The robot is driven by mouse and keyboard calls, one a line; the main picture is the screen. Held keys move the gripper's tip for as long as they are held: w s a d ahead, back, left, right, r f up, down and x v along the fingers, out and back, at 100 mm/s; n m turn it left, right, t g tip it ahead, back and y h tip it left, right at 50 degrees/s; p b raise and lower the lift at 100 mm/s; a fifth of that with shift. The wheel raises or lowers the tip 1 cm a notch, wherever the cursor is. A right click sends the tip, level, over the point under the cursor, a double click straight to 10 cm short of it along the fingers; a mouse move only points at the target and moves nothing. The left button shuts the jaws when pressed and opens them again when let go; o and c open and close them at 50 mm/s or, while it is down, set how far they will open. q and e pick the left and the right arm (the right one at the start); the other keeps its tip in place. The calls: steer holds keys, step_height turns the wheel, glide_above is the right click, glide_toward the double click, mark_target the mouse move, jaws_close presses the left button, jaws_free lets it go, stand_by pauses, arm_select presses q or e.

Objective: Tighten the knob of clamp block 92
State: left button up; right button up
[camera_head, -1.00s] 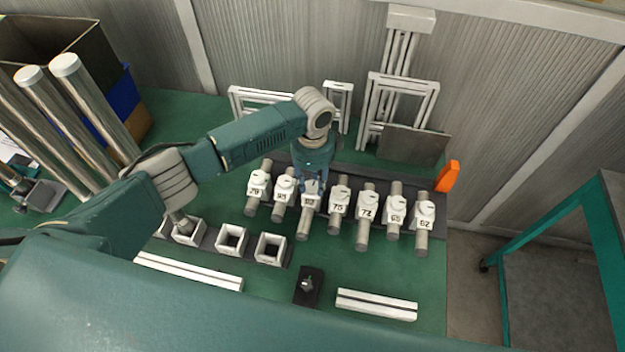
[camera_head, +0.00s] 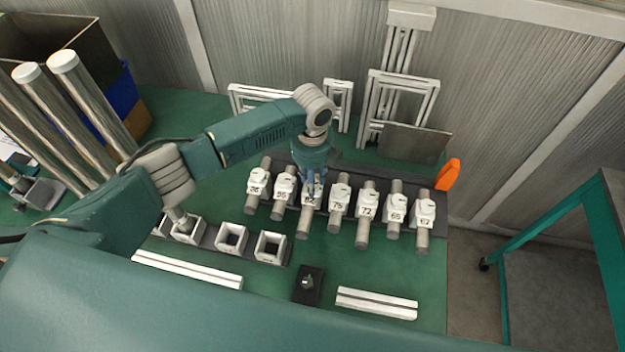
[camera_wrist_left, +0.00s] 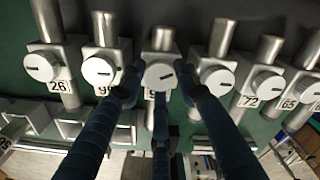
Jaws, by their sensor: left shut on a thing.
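Clamp block 92 (camera_head: 308,202) is a white block on a metal rod, third from the left in a row of like blocks. Its label is partly covered in the wrist view. Its round white knob (camera_wrist_left: 159,76) has a dark slanted pointer mark. My left gripper (camera_head: 313,183) points down over this block. In the left wrist view its blue fingers (camera_wrist_left: 160,88) are around the knob, at left, right and below, and shut on it. My right gripper is not in view.
Neighbouring clamp blocks stand close on both sides, including block 75 (camera_head: 340,195) and block 72 (camera_head: 367,211). Square white sockets (camera_head: 231,238), white rails (camera_head: 376,303) and a black knob fixture (camera_head: 308,286) lie nearer. An orange piece (camera_head: 448,174) stands at the right end.

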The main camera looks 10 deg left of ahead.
arm_select(q)
steer(key=m, duration=0.4)
steer(key=shift+w+d+r+m+b, duration=0.1)
steer(key=shift+r+m+b, duration=0.05)
steer(key=shift+m+b, duration=0.25)
steer(key=shift+m, duration=0.3)
steer(key=o, duration=1.1)
steer(key=shift+o, duration=0.2)
step_height(320, 180, up, 12)
